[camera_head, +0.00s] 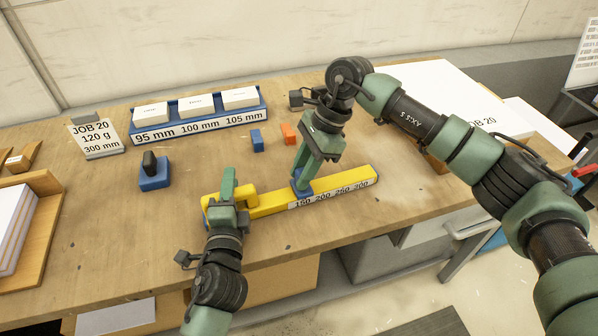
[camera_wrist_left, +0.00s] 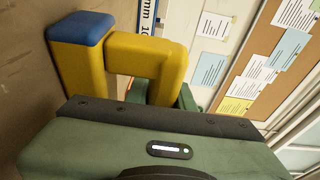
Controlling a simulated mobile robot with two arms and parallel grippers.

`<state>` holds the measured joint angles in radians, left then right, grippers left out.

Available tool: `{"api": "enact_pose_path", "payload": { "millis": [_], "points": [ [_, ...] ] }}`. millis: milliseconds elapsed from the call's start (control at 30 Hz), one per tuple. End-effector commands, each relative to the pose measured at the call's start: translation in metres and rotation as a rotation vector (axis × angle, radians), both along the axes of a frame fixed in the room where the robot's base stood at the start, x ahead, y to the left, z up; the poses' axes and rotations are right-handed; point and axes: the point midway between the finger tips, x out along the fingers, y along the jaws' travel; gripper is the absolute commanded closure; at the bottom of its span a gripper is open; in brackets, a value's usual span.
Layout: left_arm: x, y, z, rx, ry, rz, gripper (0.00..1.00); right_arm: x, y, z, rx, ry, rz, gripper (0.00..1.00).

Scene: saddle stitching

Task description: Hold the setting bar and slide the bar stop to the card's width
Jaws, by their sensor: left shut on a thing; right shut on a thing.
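The yellow setting bar (camera_head: 270,205) lies on the bench, slanting up to the right, with a white printed number scale (camera_head: 335,194) on its front. My left gripper (camera_head: 229,190) is shut on the bar's yellow handle at the left end. The left wrist view shows the handle (camera_wrist_left: 150,58) and a blue end cap (camera_wrist_left: 80,27) close up; the fingertips are hidden there. My right gripper (camera_head: 302,172) reaches down from above, shut on the blue bar stop (camera_head: 301,190), near the scale's left end. The job card (camera_head: 96,137) stands at the back left and reads JOB 20, 120 g, 300 mm.
A blue rack (camera_head: 198,123) labelled 95, 100 and 105 mm holds white boxes at the back. A blue block with a black knob (camera_head: 154,172), a small blue block (camera_head: 257,139) and an orange block (camera_head: 289,133) stand on the bench.

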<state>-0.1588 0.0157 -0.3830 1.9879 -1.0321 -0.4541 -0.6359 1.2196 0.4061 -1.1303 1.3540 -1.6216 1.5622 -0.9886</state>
Motion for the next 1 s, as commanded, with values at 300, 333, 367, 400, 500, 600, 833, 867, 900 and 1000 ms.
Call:
{"api": "enact_pose_path", "payload": {
  "millis": [300,333,367,400,500,600,833,867,900,1000],
  "points": [
    [-0.001,0.002,-0.005,0.001,0.009,0.004,1.00,0.028,-0.090,0.002,-0.006,-0.006,-0.014,1.00],
    [-0.001,0.002,-0.005,0.001,0.009,0.004,1.00,0.031,-0.098,0.002,-0.005,-0.005,-0.015,1.00],
    [-0.001,0.002,-0.005,0.001,0.009,0.004,1.00,0.033,-0.105,0.002,-0.005,-0.005,-0.013,1.00],
    [-0.001,0.002,-0.005,0.001,0.009,0.004,1.00,0.035,-0.114,0.001,-0.005,-0.005,-0.013,1.00],
    [-0.001,0.002,-0.005,0.001,0.009,0.004,1.00,0.040,-0.130,0.001,-0.005,-0.004,-0.012,1.00],
    [-0.001,0.002,-0.005,0.002,0.009,0.005,1.00,0.042,-0.138,0.002,-0.004,-0.006,-0.010,1.00],
    [-0.001,0.003,-0.005,0.002,0.010,0.006,1.00,0.042,-0.140,0.002,-0.004,-0.006,-0.007,1.00],
    [-0.001,0.003,-0.005,0.003,0.010,0.006,1.00,0.042,-0.140,0.002,-0.004,-0.006,-0.007,1.00],
    [0.000,0.003,-0.005,0.003,0.010,0.006,1.00,0.042,-0.140,0.002,-0.004,-0.006,-0.007,1.00],
    [0.000,0.003,-0.005,0.003,0.010,0.006,1.00,0.042,-0.140,0.001,-0.004,-0.005,-0.007,0.53]
  ]
}}
